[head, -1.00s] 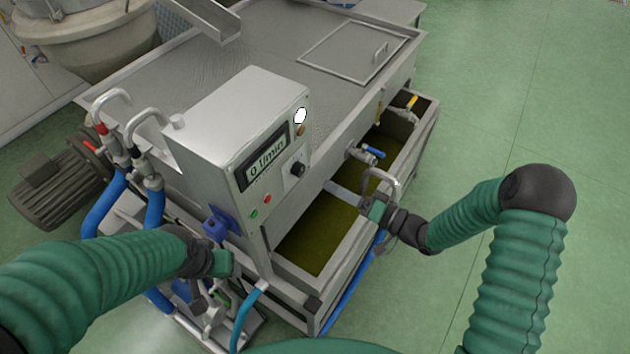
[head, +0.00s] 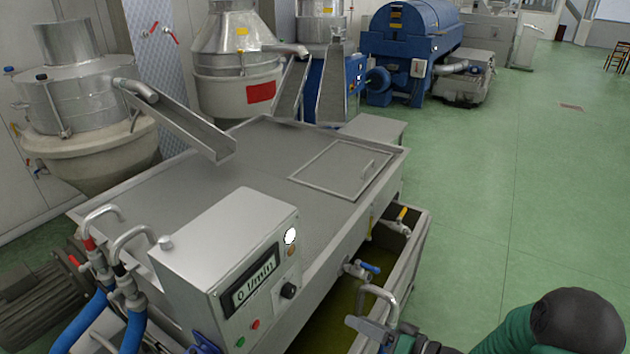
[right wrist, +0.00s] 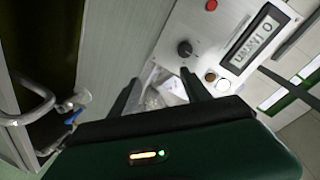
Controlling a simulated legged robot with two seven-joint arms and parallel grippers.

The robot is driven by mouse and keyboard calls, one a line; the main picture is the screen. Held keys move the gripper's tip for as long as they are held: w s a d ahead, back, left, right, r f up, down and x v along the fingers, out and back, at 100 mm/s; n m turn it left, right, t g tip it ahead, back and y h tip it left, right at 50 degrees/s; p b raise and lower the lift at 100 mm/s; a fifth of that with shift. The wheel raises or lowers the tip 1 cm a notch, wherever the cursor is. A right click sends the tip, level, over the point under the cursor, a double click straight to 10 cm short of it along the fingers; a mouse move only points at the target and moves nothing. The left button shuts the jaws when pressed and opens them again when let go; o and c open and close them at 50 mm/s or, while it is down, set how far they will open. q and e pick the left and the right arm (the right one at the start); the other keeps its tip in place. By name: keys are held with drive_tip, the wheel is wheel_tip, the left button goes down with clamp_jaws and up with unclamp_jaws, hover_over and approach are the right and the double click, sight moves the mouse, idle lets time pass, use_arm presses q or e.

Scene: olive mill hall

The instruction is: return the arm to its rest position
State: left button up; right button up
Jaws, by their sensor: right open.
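My right arm comes in at the lower right of the head view, with its dark round elbow (head: 578,322) at the bottom edge. My right gripper (head: 370,330) is low in that view, just below a bent metal pipe; I cannot tell whether they touch. In the right wrist view the two dark fingers (right wrist: 158,92) stand apart with nothing held between them. Beyond them is the grey control box (right wrist: 220,45) with its knob and display. My left gripper and arm are outside the head view.
The control box (head: 225,265) reads 0 l/min, beside the steel tank's flat lid (head: 240,160). The blue-handled valve (head: 362,268) and bent pipe (head: 385,295) are close to my right gripper. Open green floor (head: 490,200) lies to the right. Machines stand at the back.

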drive_tip(key=d+f+g+h+b, duration=0.15)
drive_tip(key=d+f+h, duration=0.25)
drive_tip(key=d+h, duration=0.5)
drive_tip(key=s+a+g+h, duration=0.3)
drive_tip(key=s+g, duration=0.3)
drive_tip(key=s, duration=1)
drive_tip(key=shift+s+a+g, duration=0.35)
drive_tip(key=shift+a, duration=0.2)
drive_tip(key=shift+a+r, duration=0.1)
drive_tip(key=shift+a, duration=0.05)
drive_tip(key=shift+a, duration=0.1)
drive_tip(key=shift+d, duration=0.2)
